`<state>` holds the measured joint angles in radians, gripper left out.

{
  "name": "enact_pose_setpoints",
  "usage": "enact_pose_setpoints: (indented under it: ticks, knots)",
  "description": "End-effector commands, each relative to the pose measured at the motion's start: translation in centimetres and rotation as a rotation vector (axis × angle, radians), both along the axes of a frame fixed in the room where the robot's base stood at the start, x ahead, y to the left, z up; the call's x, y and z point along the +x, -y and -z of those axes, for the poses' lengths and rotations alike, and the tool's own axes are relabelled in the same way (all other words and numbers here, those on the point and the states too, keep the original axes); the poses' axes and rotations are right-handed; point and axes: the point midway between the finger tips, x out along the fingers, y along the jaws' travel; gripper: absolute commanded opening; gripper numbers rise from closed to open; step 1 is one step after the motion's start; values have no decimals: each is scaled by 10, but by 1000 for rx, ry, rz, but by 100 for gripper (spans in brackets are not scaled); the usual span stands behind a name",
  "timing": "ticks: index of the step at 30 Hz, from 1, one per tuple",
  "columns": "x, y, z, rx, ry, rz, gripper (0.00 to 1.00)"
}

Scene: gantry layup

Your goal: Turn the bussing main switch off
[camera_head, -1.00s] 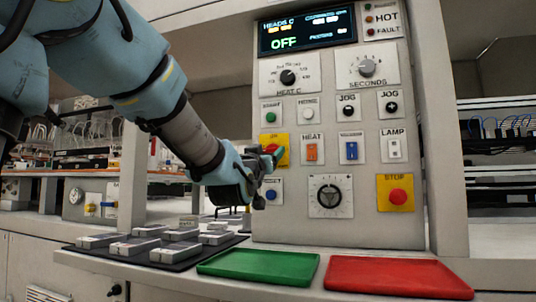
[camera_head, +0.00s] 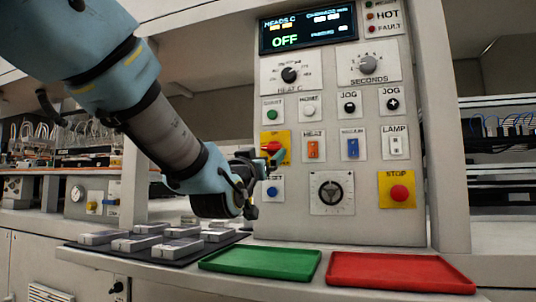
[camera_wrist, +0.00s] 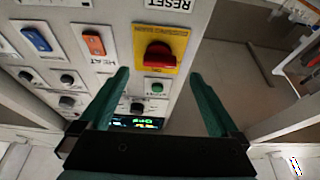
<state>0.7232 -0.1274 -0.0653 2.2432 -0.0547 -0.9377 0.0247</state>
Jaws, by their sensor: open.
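The bussing main switch is a red rotary knob (camera_wrist: 158,55) on a yellow plate, seen near the top centre of the wrist view. In the head view the red knob (camera_head: 271,147) is partly covered by a fingertip. My gripper (camera_wrist: 160,78) is open, with its two green fingers spread to either side of the knob's line in the wrist view. No finger visibly grips the knob. In the head view my gripper (camera_head: 274,160) is in front of the yellow plate, at the panel's left side. I cannot tell its exact distance from the knob.
Close by are an orange HEAT switch (camera_head: 312,149), a blue switch (camera_head: 352,148) and a blue RESET button (camera_head: 271,188). A red STOP button (camera_head: 398,193) is lower right. The display (camera_head: 308,30) reads OFF. Green (camera_head: 262,262) and red (camera_head: 398,272) trays lie below.

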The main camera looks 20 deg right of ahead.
Motion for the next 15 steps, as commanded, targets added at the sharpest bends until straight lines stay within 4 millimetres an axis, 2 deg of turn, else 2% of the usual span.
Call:
enact_pose_setpoints:
  ticks: [6,15]
  knots:
    - [-26,-24,15,-1,1,0,98]
    - [-36,-33,20,0,0,0,98]
